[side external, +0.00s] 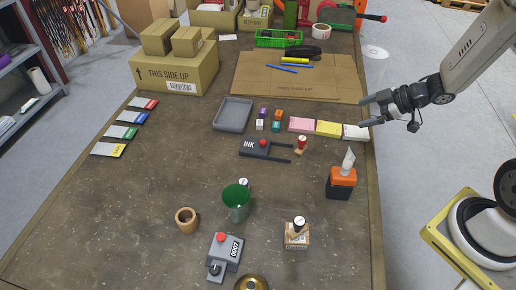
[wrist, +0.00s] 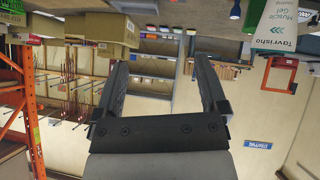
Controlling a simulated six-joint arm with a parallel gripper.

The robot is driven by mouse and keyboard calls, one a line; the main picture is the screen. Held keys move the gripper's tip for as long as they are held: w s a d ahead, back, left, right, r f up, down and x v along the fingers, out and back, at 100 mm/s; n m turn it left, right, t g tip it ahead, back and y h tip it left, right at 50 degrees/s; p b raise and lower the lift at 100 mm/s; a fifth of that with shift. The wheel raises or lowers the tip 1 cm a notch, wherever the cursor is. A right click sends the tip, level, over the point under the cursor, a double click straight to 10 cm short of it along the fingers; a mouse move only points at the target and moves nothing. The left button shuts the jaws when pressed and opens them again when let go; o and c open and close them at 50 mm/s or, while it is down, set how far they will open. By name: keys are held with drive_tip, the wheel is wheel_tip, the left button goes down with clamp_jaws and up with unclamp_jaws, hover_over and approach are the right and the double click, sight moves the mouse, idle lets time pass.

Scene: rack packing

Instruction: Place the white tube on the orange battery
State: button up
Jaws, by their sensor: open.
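The white tube (side external: 348,159) stands on the orange top of the black-bodied battery (side external: 341,185) at the right side of the table, leaning slightly. It looks in contact with the battery's top. In the wrist view the white tube (wrist: 284,30), with green "Tavrisho Muscle Gel" lettering, is at the upper right, outside the fingers. My gripper (side external: 368,111) is open and empty, above and beyond the tube near the table's right edge. In the wrist view the open fingers (wrist: 160,75) have nothing between them.
Pink, yellow and white pads (side external: 328,128) lie left of and below my gripper. Cardboard boxes (side external: 177,72) stand at the back left.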

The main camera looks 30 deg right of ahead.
drive_tip(key=s+a+r+m+g+h, duration=0.2)
drive_tip(key=s+a+m+g+h, duration=0.3)
drive_tip(key=m, duration=0.5)
drive_tip(key=s+a, duration=0.2)
drive_tip(key=a, duration=0.1)
drive_tip(key=shift+s+a+r+g+h, duration=0.3)
drive_tip(key=shift+a+r, duration=0.05)
drive_tip(key=shift+a, duration=0.05)
